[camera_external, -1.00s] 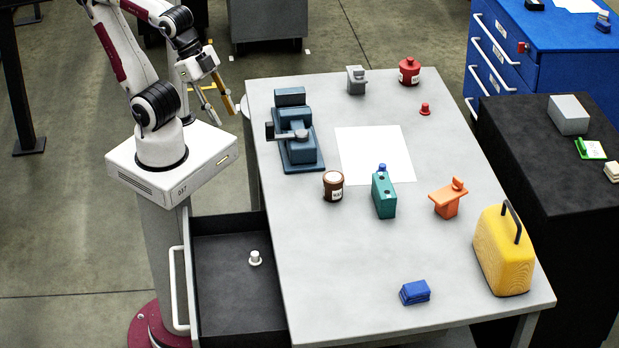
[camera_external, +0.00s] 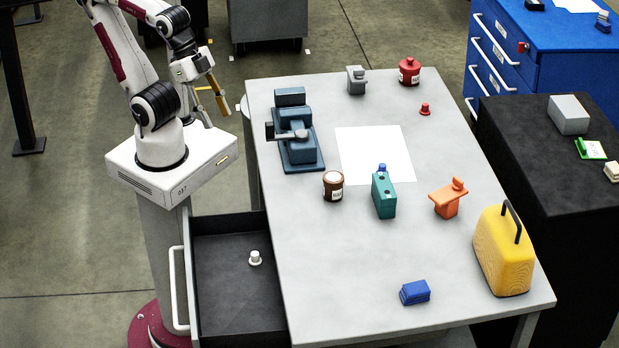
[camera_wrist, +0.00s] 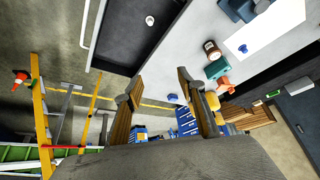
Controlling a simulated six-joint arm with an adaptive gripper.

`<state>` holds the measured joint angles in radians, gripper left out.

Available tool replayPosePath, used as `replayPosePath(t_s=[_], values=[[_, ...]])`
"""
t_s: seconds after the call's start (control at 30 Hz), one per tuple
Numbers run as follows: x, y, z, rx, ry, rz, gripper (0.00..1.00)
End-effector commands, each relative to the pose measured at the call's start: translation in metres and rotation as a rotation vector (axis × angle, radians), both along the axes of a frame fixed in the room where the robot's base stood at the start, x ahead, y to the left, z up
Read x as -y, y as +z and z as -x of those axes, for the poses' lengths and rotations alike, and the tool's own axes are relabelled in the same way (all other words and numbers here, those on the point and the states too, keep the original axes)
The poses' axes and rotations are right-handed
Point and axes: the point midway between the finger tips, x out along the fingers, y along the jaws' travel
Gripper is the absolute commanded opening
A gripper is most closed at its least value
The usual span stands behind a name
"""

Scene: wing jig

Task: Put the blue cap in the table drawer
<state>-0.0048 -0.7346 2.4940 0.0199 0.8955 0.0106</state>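The small blue cap (camera_external: 381,168) stands on the table at the lower edge of the white sheet, just behind a teal block (camera_external: 384,196) that partly hides it. It also shows in the wrist view (camera_wrist: 242,48) on the sheet. The table drawer (camera_external: 238,307) is pulled out at the table's left side, with a white cap (camera_external: 255,258) inside. My gripper (camera_external: 214,106) is raised left of the table, well away from the blue cap. Its two fingers are apart in the wrist view (camera_wrist: 160,98), with nothing held between them.
On the table (camera_external: 330,285) are a blue vise (camera_external: 297,145), a brown jar (camera_external: 333,186), an orange part (camera_external: 448,199), a yellow case (camera_external: 505,255), a blue block (camera_external: 415,292) and a red cap (camera_external: 425,109). The table's front left is clear.

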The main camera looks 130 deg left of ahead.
Motion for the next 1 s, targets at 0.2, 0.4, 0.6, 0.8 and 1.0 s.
replayPosePath(t_s=[0.2, 0.4, 0.6, 0.8, 1.0], values=[[-0.022, -0.002, -0.016, -0.030, -0.037, -0.100, 0.40], [-0.055, -0.004, -0.040, -0.080, -0.106, -0.246, 0.40], [-0.089, -0.007, -0.065, -0.139, -0.193, -0.392, 0.40], [-0.121, -0.012, -0.089, -0.207, -0.292, -0.526, 0.40], [-0.153, -0.020, -0.114, -0.280, -0.406, -0.649, 0.40]])
